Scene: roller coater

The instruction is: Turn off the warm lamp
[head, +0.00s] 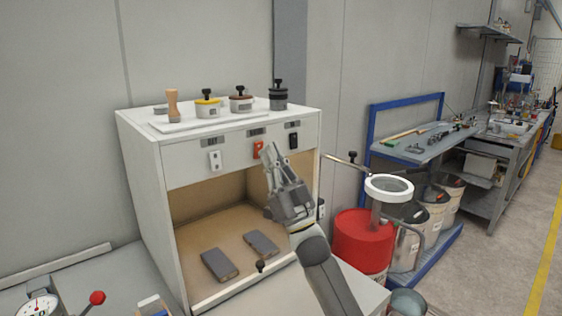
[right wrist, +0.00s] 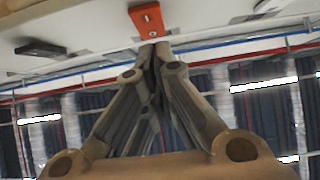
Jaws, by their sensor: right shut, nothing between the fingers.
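A white light box (head: 240,141) stands on the bench, its open inside looking tan and warmly lit. Its front panel carries three switches: a white one (head: 215,161), an orange-red one (head: 258,149) and a black one (head: 293,141). Their labels are too small to read. My right gripper (head: 268,152) is shut and empty, fingertips up by the orange-red switch. In the right wrist view the fingertips (right wrist: 155,48) are just below the orange-red switch (right wrist: 147,20); I cannot tell whether they touch it. My left gripper is not in view.
Two dark grey blocks (head: 218,265) lie inside the box. Several knobbed pots, one yellow-banded (head: 207,108), and a wooden-handled tool (head: 172,104) stand on top. A red drum (head: 362,242) and a white ring on a stand (head: 389,188) are to the right.

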